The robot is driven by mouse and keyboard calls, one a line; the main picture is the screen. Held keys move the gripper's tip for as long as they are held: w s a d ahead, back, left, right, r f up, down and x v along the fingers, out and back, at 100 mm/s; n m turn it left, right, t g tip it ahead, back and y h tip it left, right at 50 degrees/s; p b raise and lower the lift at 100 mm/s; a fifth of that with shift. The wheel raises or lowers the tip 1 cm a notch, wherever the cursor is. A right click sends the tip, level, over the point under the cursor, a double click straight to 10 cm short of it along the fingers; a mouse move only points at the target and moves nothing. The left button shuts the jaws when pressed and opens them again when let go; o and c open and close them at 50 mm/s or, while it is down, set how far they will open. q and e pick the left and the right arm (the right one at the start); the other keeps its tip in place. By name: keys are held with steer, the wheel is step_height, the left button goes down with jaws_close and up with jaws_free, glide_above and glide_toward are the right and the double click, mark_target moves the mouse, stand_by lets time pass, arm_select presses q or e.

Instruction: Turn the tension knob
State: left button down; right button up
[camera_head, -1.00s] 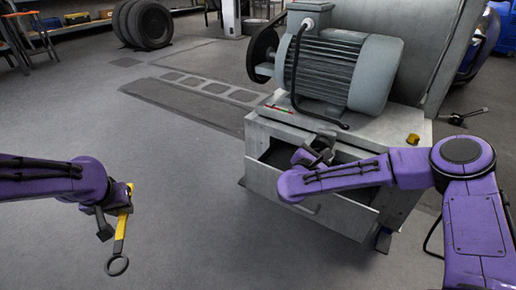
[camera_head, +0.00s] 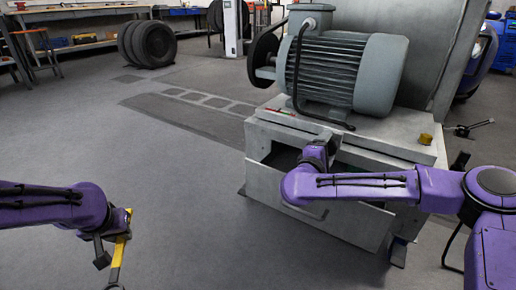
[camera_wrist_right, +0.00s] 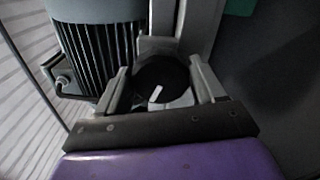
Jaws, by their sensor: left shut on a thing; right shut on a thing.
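The tension knob looks to be the round black disc with a white mark (camera_wrist_right: 157,88) in the right wrist view. It sits between the two fingers of my right gripper (camera_wrist_right: 160,88), which is shut on it. In the head view my right gripper (camera_head: 318,158) is at the front opening of the grey machine cabinet (camera_head: 262,182), and the knob is hidden there. My left gripper (camera_head: 112,240) is shut on a yellow and black tool (camera_head: 118,252), held out over the floor well left of the cabinet. The tool's lower end is cut off by the picture edge.
A grey finned motor (camera_head: 350,70) with a black cable stands on the cabinet. Tyres (camera_head: 148,44) stand at the back left. The floor between my left arm and the cabinet is clear.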

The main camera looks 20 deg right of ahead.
steer(key=shift+f+m, duration=0.15)
steer(key=shift+m, duration=1.95)
steer(key=o, duration=1)
steer(key=shift+s, duration=0.1)
